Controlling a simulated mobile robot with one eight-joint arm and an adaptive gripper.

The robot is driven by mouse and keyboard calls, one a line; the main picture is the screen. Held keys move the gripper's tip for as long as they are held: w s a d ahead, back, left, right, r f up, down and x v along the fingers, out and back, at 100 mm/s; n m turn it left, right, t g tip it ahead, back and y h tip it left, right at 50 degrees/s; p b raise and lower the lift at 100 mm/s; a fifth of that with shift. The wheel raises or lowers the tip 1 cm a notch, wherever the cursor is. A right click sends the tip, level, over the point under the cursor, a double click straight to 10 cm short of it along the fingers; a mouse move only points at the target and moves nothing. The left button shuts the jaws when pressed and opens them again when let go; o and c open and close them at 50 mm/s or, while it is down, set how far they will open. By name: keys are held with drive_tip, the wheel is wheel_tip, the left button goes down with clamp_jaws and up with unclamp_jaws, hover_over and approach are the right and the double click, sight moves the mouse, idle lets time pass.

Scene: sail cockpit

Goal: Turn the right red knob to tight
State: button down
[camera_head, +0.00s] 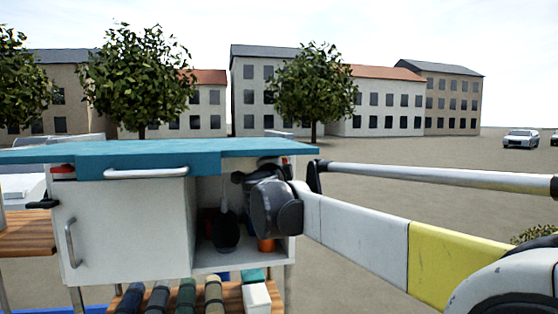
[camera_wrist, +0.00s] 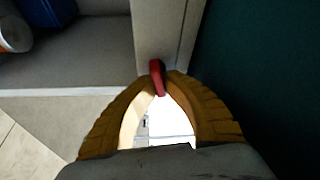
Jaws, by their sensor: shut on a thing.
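The right red knob (camera_wrist: 157,78) shows in the wrist view as a narrow red piece at the edge of a pale panel, just under a dark teal surface. My gripper (camera_wrist: 161,84) has its two orange-yellow fingers closed on it, one on each side. The fingertips partly cover the knob, so its exact angle is hard to tell. In the head view my arm reaches to the cabinet's right end under the blue-green top, and my wrist hides most of the knob and fingers. Another red piece (camera_head: 63,170) sits at the cabinet's upper left.
The cabinet (camera_head: 128,230) has a blue-green top (camera_head: 215,152) and an open compartment holding a dark rounded object (camera_head: 226,230). Several rolled items (camera_head: 160,297) and a white box (camera_head: 257,297) lie on a wooden shelf below. Open ground lies behind and right.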

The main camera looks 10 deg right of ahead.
drive_tip(key=shift+a+r+m, duration=0.1)
drive_tip(key=shift+m, duration=0.4)
drive_tip(key=shift+w, duration=0.1)
drive_tip(key=c, duration=1.5)
unclamp_jaws()
drive_tip(key=shift+o, duration=0.2)
drive_tip(key=shift+w+a, duration=0.15)
drive_tip(key=shift+w, duration=0.1)
drive_tip(key=shift+s, duration=0.35)
drive_tip(key=r+v, duration=0.1)
drive_tip(key=v, duration=1)
drive_tip(key=shift+s+a+f, duration=0.2)
drive_tip(key=shift+f, duration=0.25)
